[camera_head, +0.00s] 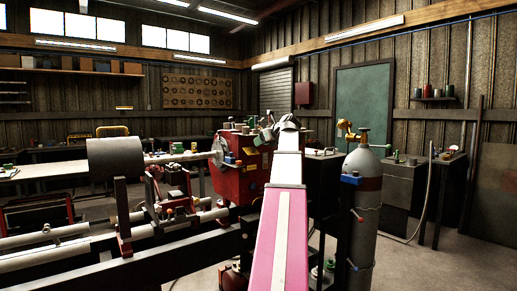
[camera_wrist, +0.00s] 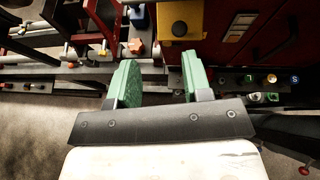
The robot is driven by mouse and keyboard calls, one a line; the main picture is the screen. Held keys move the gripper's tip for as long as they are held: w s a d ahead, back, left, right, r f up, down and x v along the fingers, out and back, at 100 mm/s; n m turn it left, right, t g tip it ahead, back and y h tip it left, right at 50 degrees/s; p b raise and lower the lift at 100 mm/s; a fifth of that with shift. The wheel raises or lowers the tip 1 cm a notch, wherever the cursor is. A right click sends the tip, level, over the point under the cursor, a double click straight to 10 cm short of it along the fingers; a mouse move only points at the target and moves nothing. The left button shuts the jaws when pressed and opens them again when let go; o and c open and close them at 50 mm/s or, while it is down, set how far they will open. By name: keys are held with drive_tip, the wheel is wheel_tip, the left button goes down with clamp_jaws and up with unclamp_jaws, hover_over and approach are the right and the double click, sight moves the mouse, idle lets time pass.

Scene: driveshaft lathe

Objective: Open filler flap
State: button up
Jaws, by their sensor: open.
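In the wrist view my gripper (camera_wrist: 160,78) points up the picture, its two green fingers well apart with nothing between them. Ahead of it is the front of a red machine (camera_wrist: 245,50), bearing a yellow plate with a dark round knob (camera_wrist: 180,28). I cannot tell whether this plate is the filler flap; no flap can be made out for certain. In the head view my pink and white arm reaches toward the red machine headstock (camera_head: 228,182) and covers its right side.
A grey gas cylinder (camera_head: 362,210) stands close to the right of my arm. The lathe bed (camera_head: 190,255) with a large grey cylinder (camera_head: 115,158) lies to the left. In the wrist view, several small buttons (camera_wrist: 271,78) and an orange star knob (camera_wrist: 136,46) sit near the fingers.

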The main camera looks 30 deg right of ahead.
wheel_tip(320, 180, down, 9)
drive_tip(key=s+d+m+t, duration=0.2)
drive_tip(key=s+t, duration=0.1)
drive_tip(key=t, duration=0.7)
drive_tip(key=w+a+r+h, duration=0.1)
drive_tip(key=w+r, duration=0.2)
drive_tip(key=w, duration=0.7)
drive_tip(key=shift+r, duration=0.4)
clamp_jaws()
